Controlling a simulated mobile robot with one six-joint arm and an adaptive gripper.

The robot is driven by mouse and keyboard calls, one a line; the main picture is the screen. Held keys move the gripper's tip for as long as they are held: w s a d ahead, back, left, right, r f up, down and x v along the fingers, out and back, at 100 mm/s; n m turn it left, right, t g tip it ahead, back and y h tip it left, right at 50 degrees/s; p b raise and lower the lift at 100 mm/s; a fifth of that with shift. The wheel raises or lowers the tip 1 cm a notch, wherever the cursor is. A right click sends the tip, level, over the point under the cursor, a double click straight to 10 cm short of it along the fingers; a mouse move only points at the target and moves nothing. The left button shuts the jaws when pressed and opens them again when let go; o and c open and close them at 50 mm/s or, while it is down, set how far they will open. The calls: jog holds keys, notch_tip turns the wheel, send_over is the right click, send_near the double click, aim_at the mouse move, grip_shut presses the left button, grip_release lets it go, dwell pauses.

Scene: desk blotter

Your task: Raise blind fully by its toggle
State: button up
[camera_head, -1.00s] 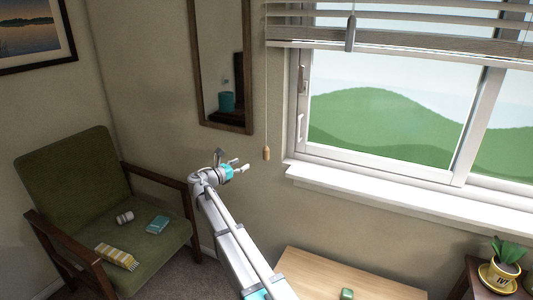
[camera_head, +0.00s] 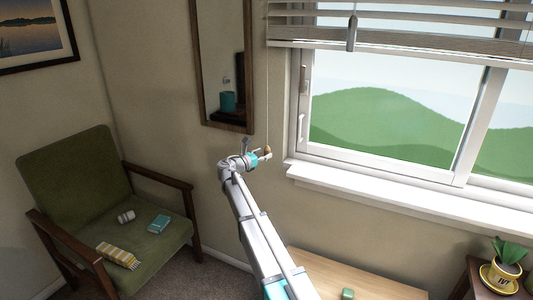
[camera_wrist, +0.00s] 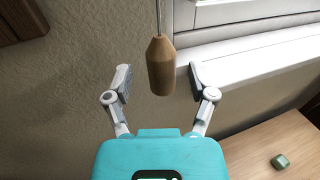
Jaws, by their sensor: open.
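The blind (camera_head: 400,42) hangs across the top of the window, its bottom rail above the open view of green hills. Its cord runs down left of the window to a wooden toggle (camera_head: 267,150). In the wrist view the toggle (camera_wrist: 161,66) hangs upright on its cord, between and slightly beyond the fingertips, with a gap on each side. My gripper (camera_head: 267,152) is open around it; in the wrist view the two fingers (camera_wrist: 160,82) are spread and touch nothing that I can see. A grey wand (camera_head: 351,33) hangs in front of the blind.
The window sill (camera_head: 400,195) juts out right of my gripper. A framed mirror (camera_head: 224,65) hangs on the wall at left. A wooden table (camera_head: 375,285) with a small green object (camera_head: 347,294) is below. A green armchair (camera_head: 75,180) stands at left.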

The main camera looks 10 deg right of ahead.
jog(key=shift+x, duration=1.2)
